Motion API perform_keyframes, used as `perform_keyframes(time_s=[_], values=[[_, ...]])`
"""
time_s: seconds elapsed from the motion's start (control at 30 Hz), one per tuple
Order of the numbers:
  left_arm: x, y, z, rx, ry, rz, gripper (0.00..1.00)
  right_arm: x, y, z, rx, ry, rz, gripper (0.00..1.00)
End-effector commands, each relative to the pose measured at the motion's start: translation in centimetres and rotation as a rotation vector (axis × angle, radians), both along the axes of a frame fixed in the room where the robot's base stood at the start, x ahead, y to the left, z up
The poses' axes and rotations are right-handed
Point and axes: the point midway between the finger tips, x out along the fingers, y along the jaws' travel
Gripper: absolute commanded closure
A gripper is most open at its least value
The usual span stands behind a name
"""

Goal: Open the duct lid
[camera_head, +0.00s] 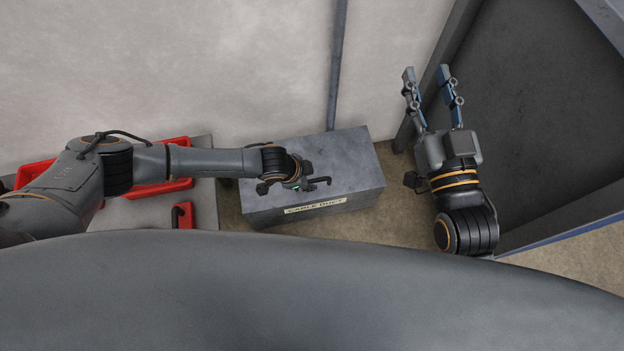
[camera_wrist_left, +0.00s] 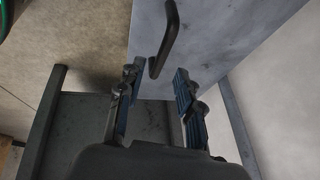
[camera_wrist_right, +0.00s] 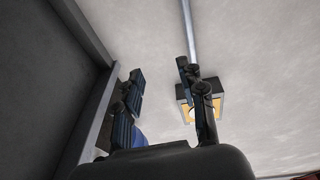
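The grey cable duct box (camera_head: 352,163) stands on the floor against the wall, with a "CABLE DUCT" label (camera_head: 315,206) on its front edge. Its lid looks shut. A dark bar handle (camera_head: 321,181) sticks up from the lid; it also shows in the left wrist view (camera_wrist_left: 167,42). My left gripper (camera_wrist_left: 157,70) is open above the lid, with the handle's near end at the gap between its fingertips. Contact cannot be told. In the head view the left wrist hides its fingers. My right gripper (camera_head: 426,76) is open and empty, raised to the right of the duct.
Red trays (camera_head: 165,183) and a red part (camera_head: 183,214) lie on a grey surface (camera_head: 205,205) left of the duct. A dark framed panel (camera_head: 540,100) stands at the right. A conduit (camera_head: 337,65) runs up the wall; a lit box (camera_wrist_right: 202,95) shows in the right wrist view.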

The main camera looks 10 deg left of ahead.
Motion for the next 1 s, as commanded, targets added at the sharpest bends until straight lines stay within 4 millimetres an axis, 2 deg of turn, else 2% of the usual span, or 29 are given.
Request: perform_keyframes(time_s=[0.1, 0.3, 0.5, 0.77, 0.83, 0.93, 0.97, 1.0], values=[[0.3, -0.4, -1.2, -0.001, -0.001, -0.001, 0.64, -0.4, 0.2, 2.0, 0.034, -0.124, 0.008, 0.60], [0.7, -0.7, -2.3, 0.000, 0.000, 0.000, 0.64, -1.5, 0.3, 4.8, 0.078, -0.282, 0.017, 0.60], [0.8, -0.9, -2.7, -0.001, 0.001, -0.001, 0.64, -2.1, 0.3, 6.0, 0.097, -0.349, 0.020, 0.60], [0.8, -0.9, -2.7, 0.000, 0.000, 0.000, 0.64, -2.2, 0.3, 6.1, 0.098, -0.356, 0.021, 0.60], [0.8, -0.9, -2.7, 0.000, 0.000, 0.000, 0.75, -2.2, 0.3, 6.1, 0.098, -0.356, 0.021, 0.60], [0.8, -0.9, -2.6, 0.000, 0.000, 0.000, 0.95, -2.2, 0.3, 6.1, 0.098, -0.355, 0.021, 0.60], [0.8, -0.9, -2.7, 0.000, 0.000, 0.000, 1.00, -2.2, 0.3, 6.1, 0.098, -0.355, 0.021, 0.60], [0.8, -0.9, -2.7, 0.000, 0.000, 0.000, 1.00, -2.2, 0.3, 6.1, 0.098, -0.355, 0.021, 0.60]])
